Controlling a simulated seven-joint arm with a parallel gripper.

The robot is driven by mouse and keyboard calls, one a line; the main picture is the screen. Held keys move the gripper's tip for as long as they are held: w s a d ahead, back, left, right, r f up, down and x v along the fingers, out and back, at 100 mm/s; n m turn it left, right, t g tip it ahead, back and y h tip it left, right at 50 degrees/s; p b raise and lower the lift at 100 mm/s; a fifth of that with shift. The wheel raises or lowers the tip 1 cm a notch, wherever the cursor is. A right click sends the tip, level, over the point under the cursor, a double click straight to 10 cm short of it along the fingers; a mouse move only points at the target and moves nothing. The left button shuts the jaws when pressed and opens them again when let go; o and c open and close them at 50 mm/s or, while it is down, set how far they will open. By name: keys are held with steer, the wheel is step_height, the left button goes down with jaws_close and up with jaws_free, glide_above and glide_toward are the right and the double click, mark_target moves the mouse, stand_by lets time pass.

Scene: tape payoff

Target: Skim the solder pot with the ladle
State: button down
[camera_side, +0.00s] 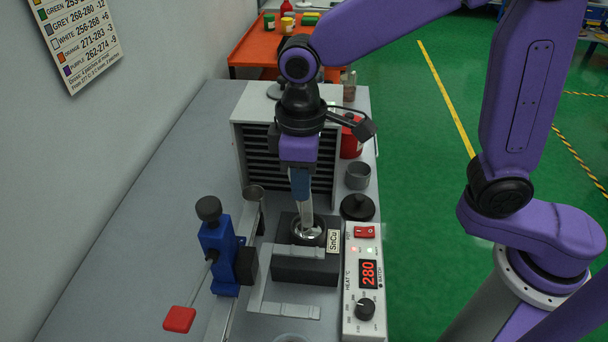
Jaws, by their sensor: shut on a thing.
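The solder pot (285,226) is a dark block labelled SnCu with a round opening of shiny metal. The ladle (306,211) has a blue handle and a silver shaft, and stands nearly upright over the pot. Its lower end reaches the pot's opening; I cannot tell how deep it sits in the metal. My gripper (299,168) points down and is shut on the ladle's blue handle, above the pot. The fingertips are hard to make out.
A control box (364,285) showing 280 stands right of the pot, with a black lid (358,207) and grey cup (357,176) behind. A slatted grey unit (240,150) stands behind. A blue fixture with a red paddle (179,319) stands left. The far-left bench is clear.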

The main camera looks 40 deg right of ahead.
steer(key=shift+s+d, duration=0.15)
steer(key=shift+d, duration=0.05)
steer(key=shift+s+d, duration=0.15)
steer(key=shift+d, duration=0.05)
steer(key=shift+r, duration=0.15)
step_height(320, 180, up, 7)
stand_by(1.7)
steer(key=shift+r, duration=0.2)
stand_by(0.3)
